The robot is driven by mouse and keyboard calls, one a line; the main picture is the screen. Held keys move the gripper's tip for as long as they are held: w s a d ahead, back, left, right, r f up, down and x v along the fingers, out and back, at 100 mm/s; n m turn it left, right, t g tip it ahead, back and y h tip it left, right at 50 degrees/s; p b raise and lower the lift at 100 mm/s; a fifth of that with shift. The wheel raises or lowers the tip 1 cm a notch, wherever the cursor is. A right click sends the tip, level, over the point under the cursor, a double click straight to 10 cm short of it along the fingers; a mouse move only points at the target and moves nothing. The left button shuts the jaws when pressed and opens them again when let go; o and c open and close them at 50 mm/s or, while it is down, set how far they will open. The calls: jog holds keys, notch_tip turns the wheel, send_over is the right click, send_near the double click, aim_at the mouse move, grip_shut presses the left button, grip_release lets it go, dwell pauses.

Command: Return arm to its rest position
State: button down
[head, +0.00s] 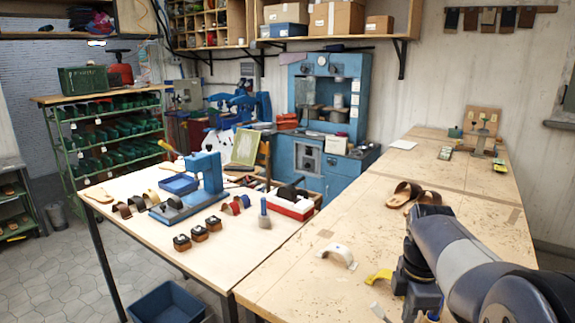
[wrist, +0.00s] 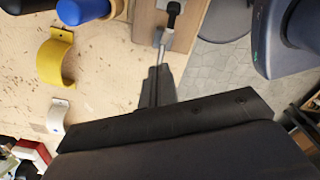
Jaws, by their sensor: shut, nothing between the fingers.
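My arm reaches in from the lower right of the head view, low over the near end of the right bench. My gripper (wrist: 155,78) shows in the wrist view as two dark fingers, shut together with nothing held. In the head view its fingertips are not clear to make out. In the wrist view, the fingers are near a metal rod with a black knob (wrist: 173,8) at a wooden board. I cannot tell whether they touch it.
A yellow strap (head: 379,275) and a white strap (head: 338,257) stand on the right bench (head: 300,275), left of my arm. Brown sandals (head: 404,194) lie beyond it. Blue and black handles (wrist: 82,10) show in the wrist view. A blue bin (head: 167,303) stands on the floor.

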jog(key=s+d, duration=0.1)
jog(key=s+d+r, duration=0.1)
jog(key=d, duration=0.1)
jog(key=shift+r, duration=0.2)
notch_tip(320, 180, up, 4)
jog(key=shift+f+p, duration=0.2)
jog(key=shift+p, duration=0.95)
jog(key=shift+r, duration=0.5)
jog(key=shift+a, duration=0.1)
